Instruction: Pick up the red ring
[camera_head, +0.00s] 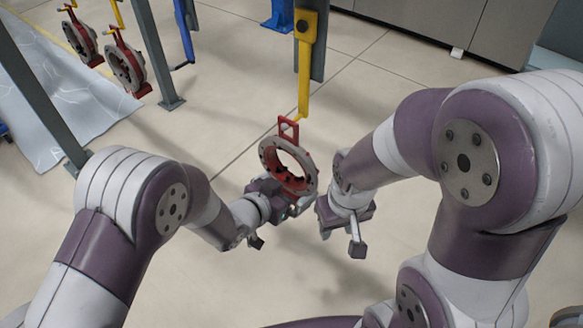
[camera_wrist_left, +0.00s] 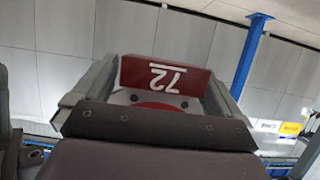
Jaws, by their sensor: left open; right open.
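The red ring (camera_head: 289,166), with a grey flange, hangs upright in the middle of the head view from a yellow hook (camera_head: 304,80). My left gripper (camera_head: 290,204) is at the ring's lower edge. In the left wrist view, a red block marked 72 (camera_wrist_left: 166,75), part of the ring, shows upside down between the open jaws of the left gripper (camera_wrist_left: 160,88). I cannot tell whether the jaws touch it. My right gripper (camera_head: 334,212) is open and empty, just right of the ring's lower right side. My left gripper hides part of the ring's bottom.
More red rings (camera_head: 126,66) hang on yellow hooks at the upper left. Grey posts (camera_head: 155,52) stand left of the ring, and a blue post (camera_head: 184,32) stands behind. Grey cabinets (camera_head: 440,22) line the back. The floor around the hanging ring is clear.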

